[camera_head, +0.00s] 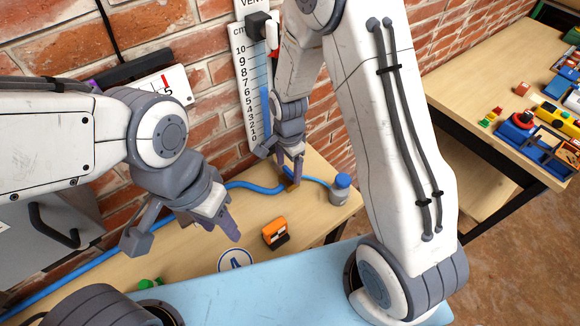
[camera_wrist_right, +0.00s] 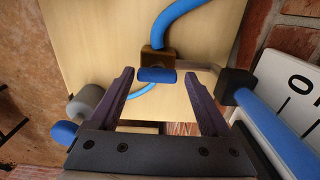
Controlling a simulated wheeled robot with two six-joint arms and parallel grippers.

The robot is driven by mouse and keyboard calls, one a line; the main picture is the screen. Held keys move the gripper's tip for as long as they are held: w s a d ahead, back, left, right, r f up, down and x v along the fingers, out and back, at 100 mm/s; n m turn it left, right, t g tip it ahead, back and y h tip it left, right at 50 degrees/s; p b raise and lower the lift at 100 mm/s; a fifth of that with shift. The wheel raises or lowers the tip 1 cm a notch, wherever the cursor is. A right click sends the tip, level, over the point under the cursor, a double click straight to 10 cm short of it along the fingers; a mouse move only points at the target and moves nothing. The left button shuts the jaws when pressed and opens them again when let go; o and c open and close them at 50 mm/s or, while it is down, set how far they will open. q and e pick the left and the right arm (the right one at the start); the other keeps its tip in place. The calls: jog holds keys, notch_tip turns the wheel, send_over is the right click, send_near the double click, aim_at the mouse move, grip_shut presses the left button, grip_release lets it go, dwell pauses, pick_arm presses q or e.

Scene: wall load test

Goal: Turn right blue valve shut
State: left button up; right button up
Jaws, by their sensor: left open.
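The valve is a small brown block (camera_wrist_right: 156,52) with a blue handle (camera_wrist_right: 157,75), fitted on the blue hose (camera_wrist_right: 185,15). I cannot tell whether the tips reach as deep as the handle. The right gripper (camera_head: 280,165) also shows in the head view, pointing down. My left gripper (camera_head: 186,238) is open and empty above the bench at left.
A bottle with a blue cap (camera_head: 341,182) stands right of the valve. A scale board (camera_head: 250,80) with a blue tube is on the brick wall close by. A second table (camera_head: 470,75) holds toys.

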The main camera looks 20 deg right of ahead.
aim_at(289, 170)
jog(key=shift+s, duration=0.1)
notch_tip(289, 170, up, 10)
jog(key=b, duration=0.1)
jog(key=shift+r, duration=0.2)
dwell(0.4)
dwell(0.3)
